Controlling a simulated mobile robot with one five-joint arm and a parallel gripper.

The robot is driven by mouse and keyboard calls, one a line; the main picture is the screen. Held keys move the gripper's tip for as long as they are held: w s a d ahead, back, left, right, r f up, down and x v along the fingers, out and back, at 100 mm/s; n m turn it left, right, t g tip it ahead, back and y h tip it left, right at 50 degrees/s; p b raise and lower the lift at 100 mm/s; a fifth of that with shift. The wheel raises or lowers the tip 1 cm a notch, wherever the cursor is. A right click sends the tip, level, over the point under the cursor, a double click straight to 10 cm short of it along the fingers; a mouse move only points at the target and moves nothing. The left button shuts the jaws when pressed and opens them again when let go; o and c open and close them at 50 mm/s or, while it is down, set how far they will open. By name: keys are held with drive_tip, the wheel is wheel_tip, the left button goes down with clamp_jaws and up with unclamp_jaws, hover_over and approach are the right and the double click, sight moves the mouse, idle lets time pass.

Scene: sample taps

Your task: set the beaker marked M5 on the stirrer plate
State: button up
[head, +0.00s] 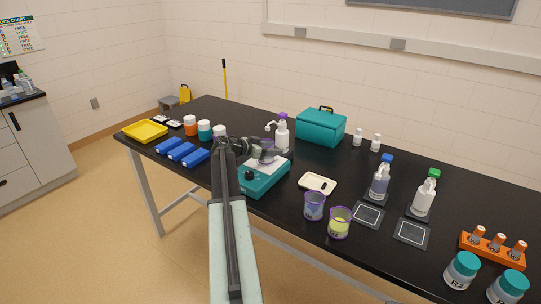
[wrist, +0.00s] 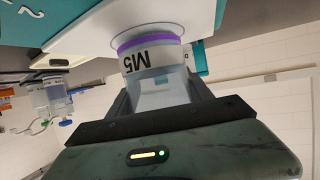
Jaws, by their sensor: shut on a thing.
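The beaker marked M5 (wrist: 150,62), clear with a purple band, sits between my gripper's fingers (wrist: 160,98). The wrist view is upside down, so its label appears inverted. In the head view my gripper (head: 264,150) is shut on the beaker, which is largely hidden by the fingers, above the stirrer. The teal stirrer (head: 265,182) has a white top plate (head: 277,163) and a dark knob at its front. In the wrist view the beaker's base is over the white plate (wrist: 85,25), at a round disc. I cannot tell whether it touches.
A white pump bottle (head: 282,135) stands close behind the stirrer. Two purple-rimmed beakers (head: 314,206) (head: 340,222) and a cream tray (head: 317,184) lie to the right. Blue blocks (head: 181,151) and lidded jars (head: 205,130) are to the left. A teal case (head: 321,128) stands behind.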

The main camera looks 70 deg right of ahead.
drive_tip(key=shift+f, duration=0.1)
drive_tip(key=shift+f, duration=0.15)
drive_tip(key=o, duration=1.5)
